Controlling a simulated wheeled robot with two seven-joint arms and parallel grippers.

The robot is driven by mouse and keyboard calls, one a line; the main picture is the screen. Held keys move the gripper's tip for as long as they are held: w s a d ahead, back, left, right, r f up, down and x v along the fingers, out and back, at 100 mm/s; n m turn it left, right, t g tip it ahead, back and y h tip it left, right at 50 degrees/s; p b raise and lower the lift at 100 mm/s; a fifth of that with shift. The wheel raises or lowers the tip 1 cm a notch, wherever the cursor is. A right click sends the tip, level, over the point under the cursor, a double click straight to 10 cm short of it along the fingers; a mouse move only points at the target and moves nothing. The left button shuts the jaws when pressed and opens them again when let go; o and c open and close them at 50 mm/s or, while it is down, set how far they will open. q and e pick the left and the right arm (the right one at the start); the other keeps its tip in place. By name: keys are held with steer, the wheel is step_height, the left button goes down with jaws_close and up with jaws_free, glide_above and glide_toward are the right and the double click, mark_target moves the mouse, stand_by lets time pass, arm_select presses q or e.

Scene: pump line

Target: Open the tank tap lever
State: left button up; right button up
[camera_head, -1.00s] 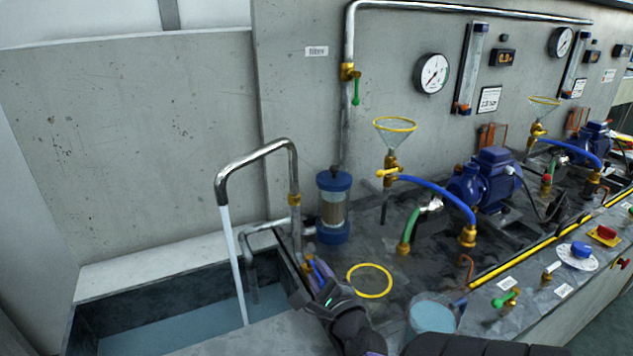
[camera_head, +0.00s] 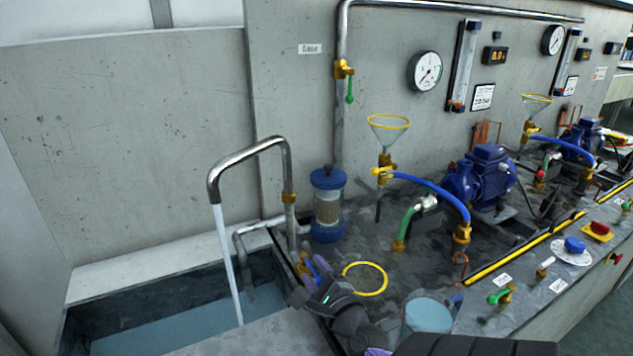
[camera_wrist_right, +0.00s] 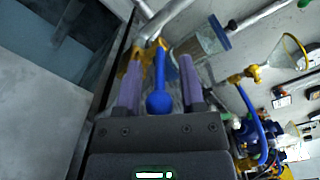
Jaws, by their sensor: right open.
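The tank tap lever is a blue handle with a round knob end (camera_wrist_right: 159,102), seen in the right wrist view. It runs back to a brass tap fitting on a metal pipe (camera_wrist_right: 165,20). In the head view the blue lever (camera_head: 319,267) shows partly, beside the tank edge. My right gripper (camera_wrist_right: 158,60) has purple fingers, one on each side of the lever, with gaps visible between fingers and lever. In the head view the right gripper (camera_head: 311,270) is at the tap, low beside the filter, and partly hides it. My left gripper is out of view.
A bent pipe (camera_head: 215,180) pours water into the tank (camera_head: 150,325) at left. A blue-capped filter (camera_head: 329,205) stands close behind the gripper. A yellow ring (camera_head: 365,279) and a cup of bluish liquid (camera_head: 428,316) are to its right. Hoses and pumps (camera_head: 485,175) fill the bench beyond.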

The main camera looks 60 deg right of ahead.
steer(key=b+v, duration=0.1)
steer(key=v, duration=0.8)
steer(key=shift+s+a+f+b, duration=0.1)
steer(key=shift+s+b, duration=0.15)
steer(key=shift+b, duration=0.05)
steer(key=shift+s+a, duration=0.15)
steer(key=shift+s, duration=0.05)
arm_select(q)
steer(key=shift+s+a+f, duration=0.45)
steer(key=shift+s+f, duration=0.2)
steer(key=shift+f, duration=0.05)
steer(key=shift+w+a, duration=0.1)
